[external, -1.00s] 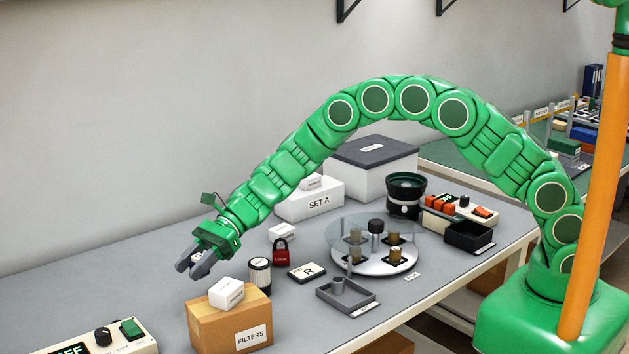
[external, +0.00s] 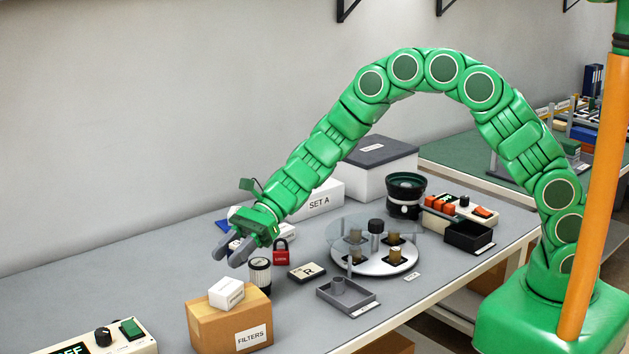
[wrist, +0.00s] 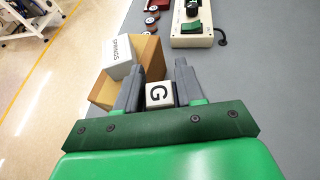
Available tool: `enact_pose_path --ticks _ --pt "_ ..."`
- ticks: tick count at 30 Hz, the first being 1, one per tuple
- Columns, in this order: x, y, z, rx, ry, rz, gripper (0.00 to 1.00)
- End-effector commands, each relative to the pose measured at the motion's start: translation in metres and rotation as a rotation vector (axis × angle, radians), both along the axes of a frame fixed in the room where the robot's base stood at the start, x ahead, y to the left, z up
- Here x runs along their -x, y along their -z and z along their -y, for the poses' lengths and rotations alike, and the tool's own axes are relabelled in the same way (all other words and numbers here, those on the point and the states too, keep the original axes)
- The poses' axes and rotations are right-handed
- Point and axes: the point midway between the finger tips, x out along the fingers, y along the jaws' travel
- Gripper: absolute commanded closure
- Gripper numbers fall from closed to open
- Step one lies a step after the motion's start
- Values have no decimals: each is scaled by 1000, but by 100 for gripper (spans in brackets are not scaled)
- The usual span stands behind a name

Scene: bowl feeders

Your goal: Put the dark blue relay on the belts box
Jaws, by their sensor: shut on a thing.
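My gripper (external: 229,251) is over the bench, left of the red padlock. In the wrist view, my gripper (wrist: 160,84) is shut on a small block (wrist: 159,95) with a white face lettered G. Some blue shows between the fingers in the external view (external: 235,243), so this may be the dark blue relay; its sides are mostly hidden. No label reading belts can be made out. Another blue patch (external: 221,225) shows behind my gripper, partly hidden; I cannot tell what it is.
A cardboard FILTERS box (external: 228,325) carries a small white SPRINGS box (external: 226,292). A glass-topped turntable (external: 374,264) is to the right. The bench's left middle is clear.

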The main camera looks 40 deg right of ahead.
Motion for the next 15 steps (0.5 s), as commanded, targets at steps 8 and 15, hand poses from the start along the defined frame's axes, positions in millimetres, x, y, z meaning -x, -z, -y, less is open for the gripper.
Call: enact_pose_path --ticks 8,15 --pt "-21 -6 18 -3 35 0 93" --pt "-79 -22 78 -9 138 1 93"
